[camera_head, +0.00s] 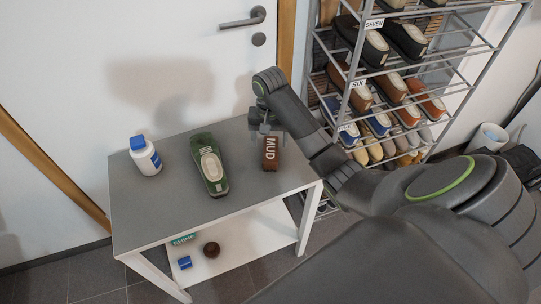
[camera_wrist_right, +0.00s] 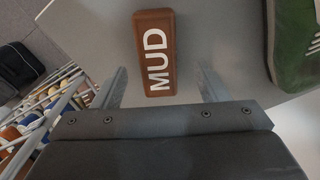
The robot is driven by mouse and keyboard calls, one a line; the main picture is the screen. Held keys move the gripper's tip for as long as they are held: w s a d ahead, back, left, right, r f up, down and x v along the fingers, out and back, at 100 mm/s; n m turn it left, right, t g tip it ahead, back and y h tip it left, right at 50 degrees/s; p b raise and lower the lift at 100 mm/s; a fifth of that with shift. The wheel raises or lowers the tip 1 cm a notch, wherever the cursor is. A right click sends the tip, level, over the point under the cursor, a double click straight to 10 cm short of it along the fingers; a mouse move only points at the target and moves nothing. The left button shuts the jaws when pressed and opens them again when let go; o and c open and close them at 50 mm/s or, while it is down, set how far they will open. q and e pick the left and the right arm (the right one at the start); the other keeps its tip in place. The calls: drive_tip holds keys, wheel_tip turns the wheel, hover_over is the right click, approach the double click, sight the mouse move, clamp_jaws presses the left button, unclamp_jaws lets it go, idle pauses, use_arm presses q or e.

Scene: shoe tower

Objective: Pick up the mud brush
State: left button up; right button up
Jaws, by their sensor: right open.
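The mud brush (camera_head: 270,154) is a brown block with white letters MUD, lying on the grey table (camera_head: 146,206) near its right end. In the right wrist view the brush (camera_wrist_right: 155,52) lies ahead of the two fingers, between their lines and apart from them. My right gripper (camera_head: 266,128) is above the table at the brush's far end; in the wrist view the right gripper (camera_wrist_right: 163,88) has its fingers spread with nothing between them. My left gripper is not in view.
A green shoe (camera_head: 210,165) lies left of the brush, and a white bottle with a blue cap (camera_head: 146,158) stands further left. A lower shelf (camera_head: 240,236) holds small items. A shoe rack (camera_head: 350,100) stands right of the table, behind my right arm.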

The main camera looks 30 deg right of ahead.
sight(270, 149)
drive_tip(key=f, duration=0.4)
drive_tip(key=shift+s+f, duration=0.2)
drive_tip(key=shift+f, duration=0.1)
drive_tip(key=c, duration=1.2)
drive_tip(key=shift+r, duration=0.55)
wheel_tip(270, 149, up, 5)
drive_tip(key=shift+f+p, duration=0.1)
drive_tip(key=shift+p, duration=0.65)
wheel_tip(270, 149, up, 3)
drive_tip(key=p, duration=0.3)
drive_tip(key=shift+r+p, duration=0.65)
drive_tip(key=shift+p, duration=0.1)
